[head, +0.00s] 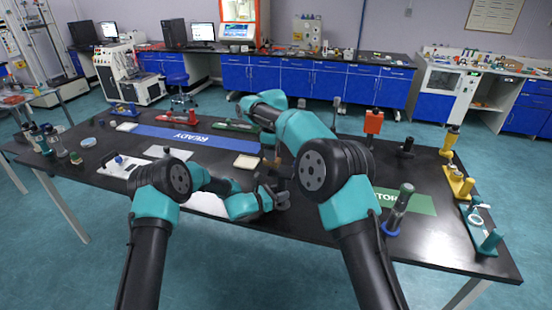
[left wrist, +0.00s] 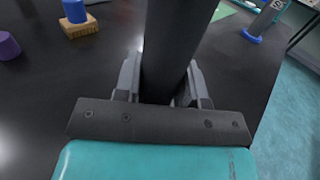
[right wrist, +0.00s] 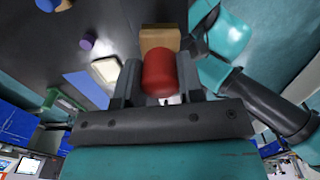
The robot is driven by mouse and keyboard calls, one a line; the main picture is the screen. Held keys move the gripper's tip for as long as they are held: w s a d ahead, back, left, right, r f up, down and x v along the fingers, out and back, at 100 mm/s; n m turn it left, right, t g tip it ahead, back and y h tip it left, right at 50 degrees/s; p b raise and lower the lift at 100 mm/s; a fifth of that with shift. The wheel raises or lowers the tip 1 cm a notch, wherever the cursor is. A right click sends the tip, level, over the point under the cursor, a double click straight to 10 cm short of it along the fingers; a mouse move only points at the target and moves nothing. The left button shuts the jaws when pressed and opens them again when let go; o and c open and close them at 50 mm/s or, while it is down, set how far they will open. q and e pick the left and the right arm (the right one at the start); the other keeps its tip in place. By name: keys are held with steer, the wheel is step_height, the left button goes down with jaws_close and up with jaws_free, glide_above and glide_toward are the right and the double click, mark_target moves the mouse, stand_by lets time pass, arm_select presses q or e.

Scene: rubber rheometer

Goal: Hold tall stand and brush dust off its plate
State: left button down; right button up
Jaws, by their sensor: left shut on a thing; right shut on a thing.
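My left gripper (head: 279,195) is low over the front middle of the table. In the left wrist view it is shut around the dark grey upright post of the tall stand (left wrist: 175,50). The stand's plate is out of that view, and I cannot make out dust. My right gripper (head: 270,158) is just above the left one in the head view, partly hidden by my arm. In the right wrist view it is shut on the red handle of a brush (right wrist: 158,72), with a tan block at the handle's far end. I cannot tell whether the block touches the plate.
A blue-handled tan block (left wrist: 80,25) and a purple knob (left wrist: 8,45) stand on the black table. A pale tray (right wrist: 105,70) is near the brush. A red-topped stand (head: 373,122), a grey cylinder on a blue base (head: 398,208) and yellow holders (head: 459,182) stand to the right.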

steer(key=shift+r, duration=3.05)
arm_select(q)
steer(key=c, duration=0.6)
jaws_free()
steer(key=shift+a, duration=0.1)
steer(key=v, duration=1.1)
steer(key=shift+s+a, duration=0.1)
steer(key=shift+a, duration=0.1)
steer(key=shift+s+a, duration=0.15)
